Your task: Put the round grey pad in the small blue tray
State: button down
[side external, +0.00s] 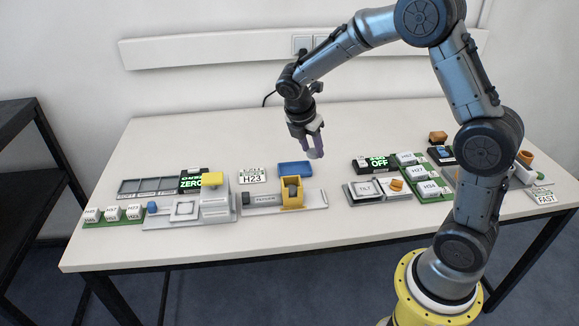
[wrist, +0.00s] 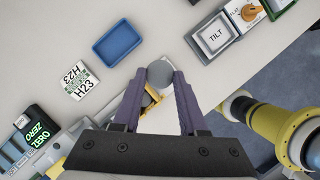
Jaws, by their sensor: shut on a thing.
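The round grey pad (wrist: 160,73) is between the purple fingertips of my gripper (wrist: 160,80) in the wrist view. My gripper (side external: 315,150) is shut on the pad and holds it above the table in the side view, a little right of the small blue tray. The small blue tray (wrist: 117,43) lies up and left of the pad in the wrist view and looks empty. It also shows in the side view (side external: 295,169), lying flat on the table behind the yellow fixture.
A yellow fixture (side external: 292,196) stands just in front of the tray. A white H23 card (side external: 252,175) lies left of the tray. The TILT unit (side external: 366,193) and green-boarded blocks stand to the right. The table (side external: 225,135) behind the tray is clear.

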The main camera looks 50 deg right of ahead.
jog(key=w+d+f, duration=0.1)
jog(key=w+f, duration=0.1)
jog(key=w, duration=0.1)
jog(key=w+d+f, duration=0.1)
jog(key=w+f, duration=0.2)
jog(key=w, duration=0.1)
jog(key=w+d+f, duration=0.1)
jog(key=w+f, duration=0.2)
jog(key=shift+w+d, duration=0.2)
jog(key=shift+w, duration=0.2)
jog(key=shift+w+d+f, duration=0.15)
jog(key=shift+w+f, duration=0.3)
jog(key=shift+f, duration=1.65)
